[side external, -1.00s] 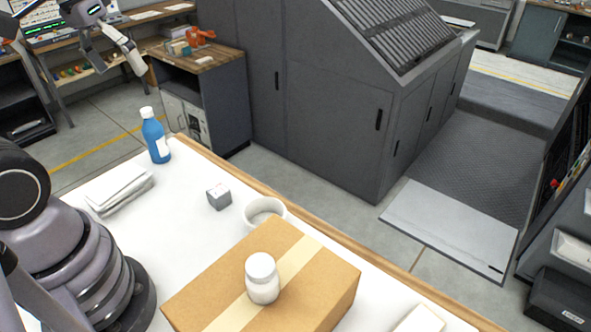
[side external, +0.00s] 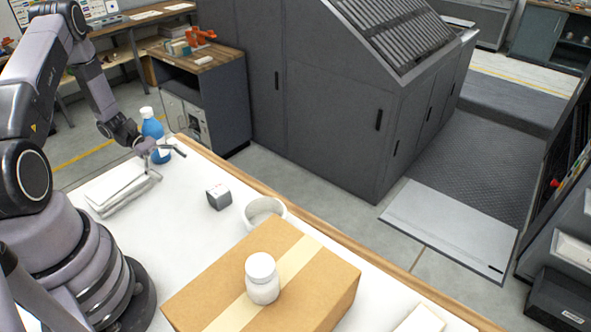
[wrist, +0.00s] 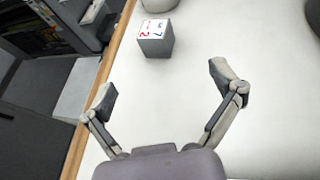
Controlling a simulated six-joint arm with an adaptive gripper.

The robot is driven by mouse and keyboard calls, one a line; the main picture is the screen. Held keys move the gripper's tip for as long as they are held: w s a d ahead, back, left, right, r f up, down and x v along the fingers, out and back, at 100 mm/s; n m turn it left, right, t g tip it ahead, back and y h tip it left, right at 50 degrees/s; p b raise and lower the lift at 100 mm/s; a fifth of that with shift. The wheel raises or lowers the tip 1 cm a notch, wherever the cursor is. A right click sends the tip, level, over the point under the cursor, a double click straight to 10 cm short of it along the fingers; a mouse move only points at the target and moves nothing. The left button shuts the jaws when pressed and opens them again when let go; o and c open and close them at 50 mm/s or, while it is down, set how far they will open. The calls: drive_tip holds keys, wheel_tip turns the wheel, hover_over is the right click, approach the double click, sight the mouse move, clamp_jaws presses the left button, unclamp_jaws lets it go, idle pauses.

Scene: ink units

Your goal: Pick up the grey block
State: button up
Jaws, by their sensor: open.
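The grey block (side external: 218,197) is a small cube on the white table, left of a white round container. In the wrist view the grey block (wrist: 156,39) shows a white top with a red and a blue mark, and it lies beyond the fingertips, between their lines. My gripper (side external: 168,163) is above the table's far-left part, in front of the blue bottle and left of the block. In the wrist view my gripper (wrist: 163,88) has its fingers spread wide with only bare table between them. It does not touch the block.
A blue bottle (side external: 152,128) and a white stack (side external: 122,187) are close to my gripper. A white round container (side external: 264,212) stands right of the block. A cardboard box (side external: 204,290) carries a white jar (side external: 262,278). The table's wooden edge (side external: 330,240) runs behind them.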

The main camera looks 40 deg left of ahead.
sight(207, 192)
drive_tip(key=shift+s+f+n, duration=0.1)
drive_tip(key=shift+f+n, duration=0.2)
drive_tip(key=shift+f, duration=0.3)
drive_tip(key=x, duration=0.8)
drive_tip(key=shift+d, duration=0.25)
drive_tip(key=x, duration=0.2)
drive_tip(key=w+x, duration=0.1)
drive_tip(key=x, duration=0.2)
drive_tip(key=shift+a+f, duration=0.1)
drive_tip(key=shift+f, duration=0.15)
drive_tip(key=c, duration=1.5)
drive_tip(key=shift+r, duration=0.15)
drive_tip(key=shift+c, duration=0.2)
